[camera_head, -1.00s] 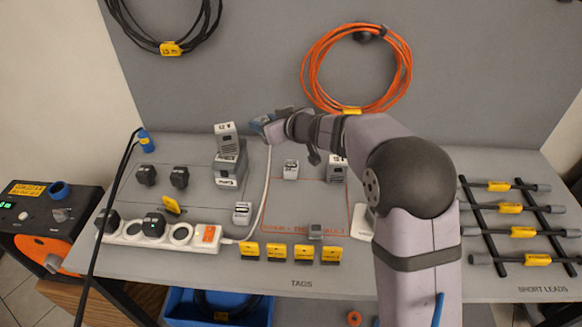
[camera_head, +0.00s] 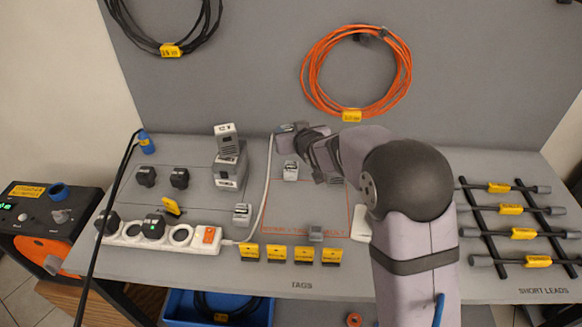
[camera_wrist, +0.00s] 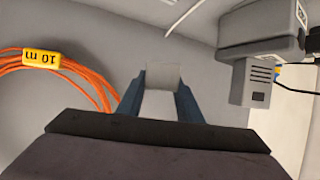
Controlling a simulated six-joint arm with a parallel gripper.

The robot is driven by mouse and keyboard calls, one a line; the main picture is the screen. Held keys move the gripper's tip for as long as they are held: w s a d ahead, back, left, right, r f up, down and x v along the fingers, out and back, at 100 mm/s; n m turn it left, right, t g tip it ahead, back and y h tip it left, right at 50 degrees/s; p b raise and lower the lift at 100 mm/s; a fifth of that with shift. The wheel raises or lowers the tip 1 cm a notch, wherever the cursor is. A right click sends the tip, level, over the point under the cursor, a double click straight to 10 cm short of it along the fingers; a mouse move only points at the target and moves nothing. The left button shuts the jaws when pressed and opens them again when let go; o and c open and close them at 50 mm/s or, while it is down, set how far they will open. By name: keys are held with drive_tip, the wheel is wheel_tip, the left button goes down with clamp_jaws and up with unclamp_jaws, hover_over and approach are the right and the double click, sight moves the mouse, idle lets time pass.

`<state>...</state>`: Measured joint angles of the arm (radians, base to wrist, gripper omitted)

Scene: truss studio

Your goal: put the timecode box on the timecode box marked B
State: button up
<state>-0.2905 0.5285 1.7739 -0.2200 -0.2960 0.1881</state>
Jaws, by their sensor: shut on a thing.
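My gripper (camera_head: 288,128) is high over the back of the bench, right of the stack. In the wrist view its blue fingers (camera_wrist: 160,92) are shut on a pale grey box (camera_wrist: 162,76); its markings cannot be read, and the head view hardly shows it. Grey boxes with white labels stand stacked (camera_head: 229,172) at the back left, the top one (camera_head: 226,135) tilted. The stack also shows at the right of the wrist view (camera_wrist: 262,40), apart from my gripper. Another small box (camera_head: 290,171) stands below my gripper. I cannot tell which box is marked B.
Small boxes stand at centre left (camera_head: 242,213) and front centre (camera_head: 315,233). A white power strip (camera_head: 190,237), black plugs (camera_head: 147,176) and yellow tags (camera_head: 277,252) lie around them. A white cable (camera_head: 263,195) runs up the middle. An orange cable coil (camera_head: 352,116) hangs behind.

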sight(291, 167)
drive_tip(key=shift+d+f, duration=0.1)
drive_tip(key=shift+f, duration=0.15)
drive_tip(key=shift+f+p, duration=0.8)
drive_tip(key=shift+f, duration=4.15)
drive_tip(key=shift+f, duration=0.2)
drive_tip(key=o, duration=1.1)
drive_tip(key=shift+c, duration=0.2)
drive_tip(key=shift+r, duration=0.1)
